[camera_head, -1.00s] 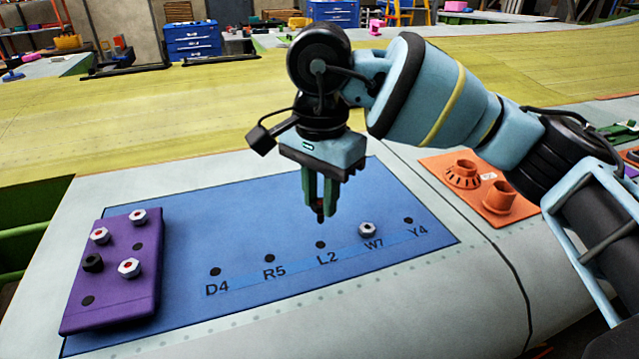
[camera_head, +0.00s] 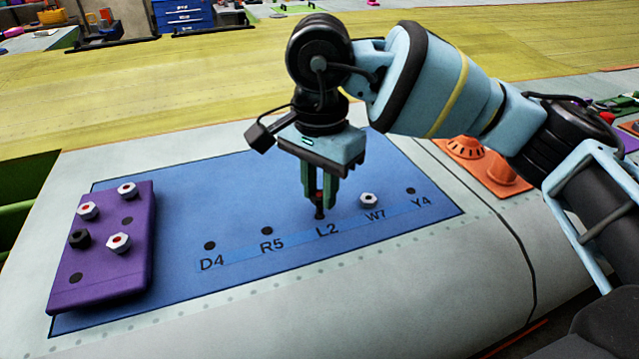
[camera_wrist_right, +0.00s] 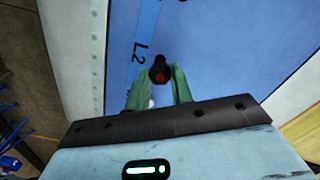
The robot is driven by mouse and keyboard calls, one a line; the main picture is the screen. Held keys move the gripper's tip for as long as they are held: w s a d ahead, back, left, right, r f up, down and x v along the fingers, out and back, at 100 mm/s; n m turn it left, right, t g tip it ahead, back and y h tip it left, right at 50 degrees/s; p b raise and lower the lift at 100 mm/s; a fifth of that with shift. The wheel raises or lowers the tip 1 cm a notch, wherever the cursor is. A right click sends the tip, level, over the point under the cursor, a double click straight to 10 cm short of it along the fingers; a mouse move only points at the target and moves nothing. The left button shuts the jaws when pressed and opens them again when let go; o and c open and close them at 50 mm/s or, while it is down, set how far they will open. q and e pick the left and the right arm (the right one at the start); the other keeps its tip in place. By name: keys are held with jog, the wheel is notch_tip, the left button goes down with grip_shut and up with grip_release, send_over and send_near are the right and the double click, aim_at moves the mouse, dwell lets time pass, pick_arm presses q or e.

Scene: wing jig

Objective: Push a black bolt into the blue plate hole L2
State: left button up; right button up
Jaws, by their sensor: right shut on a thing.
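My right gripper (camera_head: 319,192) points down over the blue plate (camera_head: 180,210) and is shut on a black bolt (camera_head: 319,211). The bolt hangs upright just above the label L2, its lower end at or over that hole. The hole itself is hidden, and I cannot tell whether the tip has entered it. In the right wrist view the black bolt (camera_wrist_right: 159,70), with a red centre, shows between the green fingers beside the L2 label. My left gripper is not in view.
A purple block (camera_head: 115,275) at the left holds several white hex bolts and one black bolt (camera_head: 80,239). Holes D4 (camera_head: 210,245), R5 (camera_head: 267,230) and Y4 (camera_head: 410,190) look empty. A white hex bolt (camera_head: 368,200) sits at W7. An orange holder (camera_head: 500,175) lies right.

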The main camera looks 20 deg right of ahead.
jog(key=shift+f, duration=0.15)
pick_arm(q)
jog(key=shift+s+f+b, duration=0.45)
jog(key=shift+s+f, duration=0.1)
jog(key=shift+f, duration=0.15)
pick_arm(e)
jog(key=shift+f, duration=1.15)
jog(key=o, duration=1)
jog(key=shift+o, duration=0.2)
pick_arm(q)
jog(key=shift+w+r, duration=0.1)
pick_arm(e)
jog(key=shift+r, duration=0.1)
notch_tip(320, 180, up, 6)
jog(key=shift+r, duration=0.85)
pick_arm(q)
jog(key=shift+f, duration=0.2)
